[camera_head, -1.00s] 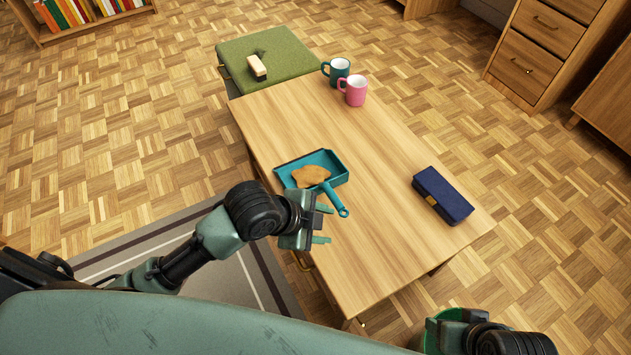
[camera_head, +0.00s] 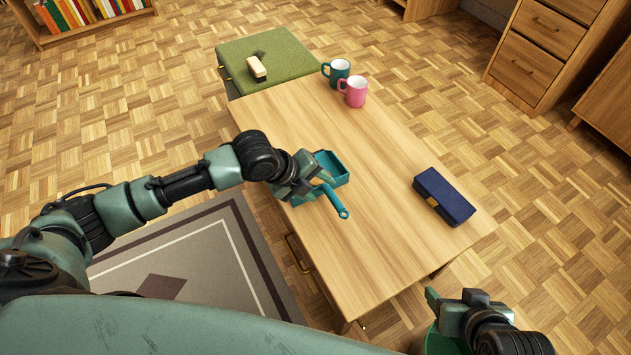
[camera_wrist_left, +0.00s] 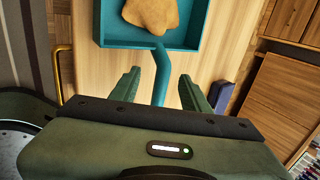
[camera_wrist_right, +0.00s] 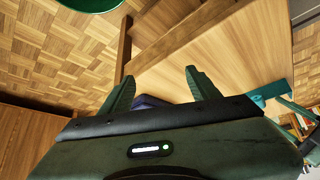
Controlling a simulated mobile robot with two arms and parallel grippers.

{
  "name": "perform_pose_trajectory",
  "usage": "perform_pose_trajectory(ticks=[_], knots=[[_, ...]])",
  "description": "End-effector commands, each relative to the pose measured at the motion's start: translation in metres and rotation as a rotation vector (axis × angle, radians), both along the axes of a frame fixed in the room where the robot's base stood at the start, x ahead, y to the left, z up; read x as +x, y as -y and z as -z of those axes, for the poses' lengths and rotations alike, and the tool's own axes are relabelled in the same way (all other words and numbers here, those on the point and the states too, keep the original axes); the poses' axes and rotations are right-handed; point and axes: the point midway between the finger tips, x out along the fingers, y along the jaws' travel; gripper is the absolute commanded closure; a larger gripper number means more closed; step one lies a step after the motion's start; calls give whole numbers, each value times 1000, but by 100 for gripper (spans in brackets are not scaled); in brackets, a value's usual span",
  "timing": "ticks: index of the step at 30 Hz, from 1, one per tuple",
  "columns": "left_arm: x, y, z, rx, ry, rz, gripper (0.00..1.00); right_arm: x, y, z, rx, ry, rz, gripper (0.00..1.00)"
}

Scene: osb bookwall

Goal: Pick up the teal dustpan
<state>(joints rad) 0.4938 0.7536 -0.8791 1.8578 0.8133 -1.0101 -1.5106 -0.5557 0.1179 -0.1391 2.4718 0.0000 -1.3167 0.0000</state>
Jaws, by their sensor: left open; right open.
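The teal dustpan (camera_head: 337,168) lies on the wooden table, its handle (camera_head: 338,203) pointing toward the front right. In the left wrist view the dustpan (camera_wrist_left: 197,33) holds a tan, cloth-like lump (camera_wrist_left: 151,13). My left gripper (camera_head: 315,185) is open at the dustpan and hides part of it in the head view. In the left wrist view the handle runs between the open fingers of my left gripper (camera_wrist_left: 160,90); I see no contact. My right gripper (camera_head: 450,308) is open and empty beyond the table's front right corner; its fingers also show in the right wrist view (camera_wrist_right: 157,88).
A dark blue case (camera_head: 443,195) lies on the table's right side. A teal mug (camera_head: 336,72) and a pink mug (camera_head: 354,91) stand at the far end. A green-seated chair (camera_head: 262,55) bears a brush (camera_head: 257,68). A green round container (camera_head: 440,343) is below my right gripper.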

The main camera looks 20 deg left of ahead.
Motion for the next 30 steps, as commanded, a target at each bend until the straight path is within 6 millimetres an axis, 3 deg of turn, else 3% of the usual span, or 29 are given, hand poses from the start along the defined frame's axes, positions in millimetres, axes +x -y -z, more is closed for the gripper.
perform_pose_trajectory(ticks=[12,18,25,26,30], knots=[[17,17,31,-1,0,-1,54,67,-24,-44,82,376,-27,38],[20,21,38,-1,1,0,54,79,-30,-60,104,468,-35,38],[21,21,38,-1,1,0,54,80,-30,-62,106,475,-35,38],[21,21,38,-1,1,0,56,80,-30,-62,106,475,-35,38],[20,21,38,-1,1,0,95,80,-30,-62,106,474,-35,38]])
